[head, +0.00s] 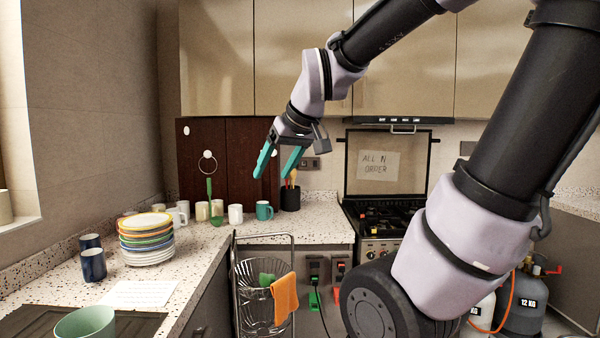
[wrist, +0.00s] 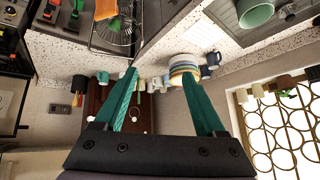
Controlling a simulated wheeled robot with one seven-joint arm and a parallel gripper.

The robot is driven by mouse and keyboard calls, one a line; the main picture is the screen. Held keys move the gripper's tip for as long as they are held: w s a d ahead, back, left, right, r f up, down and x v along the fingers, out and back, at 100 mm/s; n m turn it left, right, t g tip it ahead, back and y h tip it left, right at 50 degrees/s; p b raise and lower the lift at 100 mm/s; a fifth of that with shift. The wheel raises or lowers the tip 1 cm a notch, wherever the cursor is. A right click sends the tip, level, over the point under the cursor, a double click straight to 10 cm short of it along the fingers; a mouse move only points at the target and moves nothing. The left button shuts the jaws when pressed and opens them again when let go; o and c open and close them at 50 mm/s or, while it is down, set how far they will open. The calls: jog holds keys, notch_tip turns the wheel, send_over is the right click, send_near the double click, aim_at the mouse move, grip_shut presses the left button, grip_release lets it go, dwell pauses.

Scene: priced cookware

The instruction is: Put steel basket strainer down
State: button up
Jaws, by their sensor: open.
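My gripper (head: 275,172) hangs in the air in front of the dark wall panel, above the back counter. Its two teal fingers are spread apart with nothing between them; they also show in the wrist view (wrist: 159,75). I cannot surely pick out a steel basket strainer in either view. A wire basket stand (head: 263,238) stands below, in front of the counter, with wire baskets in it. It also shows at the top of the wrist view (wrist: 126,32). A thin pale ring (head: 207,155) shows against the dark panel; I cannot tell what it belongs to.
An orange cloth (head: 284,298) hangs on the stand. Stacked plates (head: 147,250), blue cups (head: 93,264) and a green bowl (head: 84,324) are on the left counter. Mugs (head: 235,214), a green ladle (head: 211,205) and a utensil holder (head: 290,198) are at the back. A stove (head: 385,222) stands right.

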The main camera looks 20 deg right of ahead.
jog(key=s+d+m, duration=0.2)
jog(key=s+m, duration=0.4)
jog(key=s, duration=0.1)
jog(key=shift+s+d, duration=0.3)
jog(key=shift+s, duration=0.05)
